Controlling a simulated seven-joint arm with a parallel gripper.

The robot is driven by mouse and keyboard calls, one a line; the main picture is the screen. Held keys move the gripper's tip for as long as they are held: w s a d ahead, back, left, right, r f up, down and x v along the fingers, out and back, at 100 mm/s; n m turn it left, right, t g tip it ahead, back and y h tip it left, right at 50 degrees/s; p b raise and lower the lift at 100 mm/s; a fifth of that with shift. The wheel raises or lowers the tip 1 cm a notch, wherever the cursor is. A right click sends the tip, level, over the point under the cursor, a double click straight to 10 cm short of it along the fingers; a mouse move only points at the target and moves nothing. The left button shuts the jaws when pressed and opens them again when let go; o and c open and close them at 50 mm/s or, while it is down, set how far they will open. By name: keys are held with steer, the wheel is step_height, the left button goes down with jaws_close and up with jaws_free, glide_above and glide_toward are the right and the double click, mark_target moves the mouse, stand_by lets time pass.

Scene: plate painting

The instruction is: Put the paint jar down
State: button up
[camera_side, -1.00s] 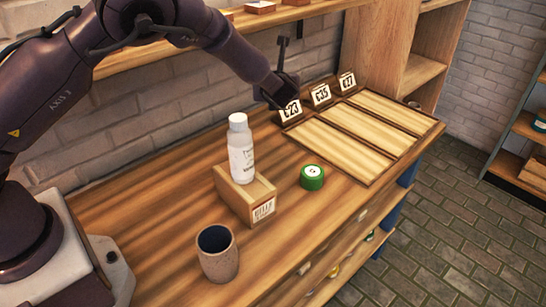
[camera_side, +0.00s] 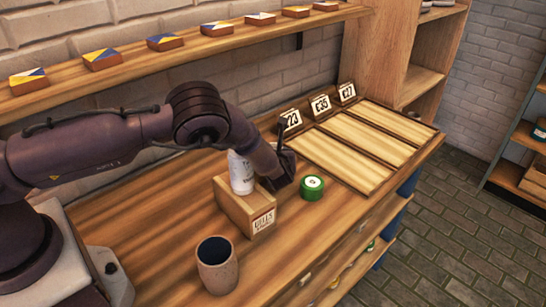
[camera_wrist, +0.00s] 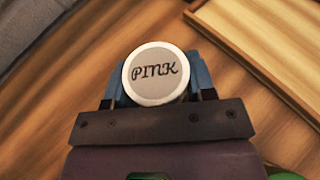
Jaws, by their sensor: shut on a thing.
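In the wrist view a round paint jar (camera_wrist: 155,72) with a pale lid marked "PINK" sits between the blue fingers of my gripper (camera_wrist: 158,84). The gripper is shut on it. In the side view my gripper (camera_side: 284,168) is low over the wooden bench, between the white bottle and the green jar. The pink jar is hidden there behind my gripper and wrist, so I cannot tell whether it touches the bench top (camera_side: 180,230).
A green-lidded jar (camera_side: 312,188) stands just right of my gripper. A white bottle (camera_side: 240,172) stands on a labelled wooden block (camera_side: 243,207). A cup (camera_side: 217,265) is at the front. Wooden panels (camera_side: 345,158) with price cards lie to the right. A shelf (camera_side: 190,50) holds painted tiles.

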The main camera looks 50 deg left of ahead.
steer(key=shift+f, duration=0.3)
steer(key=shift+f, duration=0.15)
steer(key=o, duration=0.9)
steer(key=shift+o, duration=0.2)
steer(key=shift+r, duration=0.2)
steer(key=v, duration=0.2)
steer(key=shift+s+d, duration=0.2)
steer(key=shift+d, duration=0.1)
step_height(320, 180, up, 7)
steer(key=shift+s, duration=0.15)
steer(key=shift+r, duration=0.15)
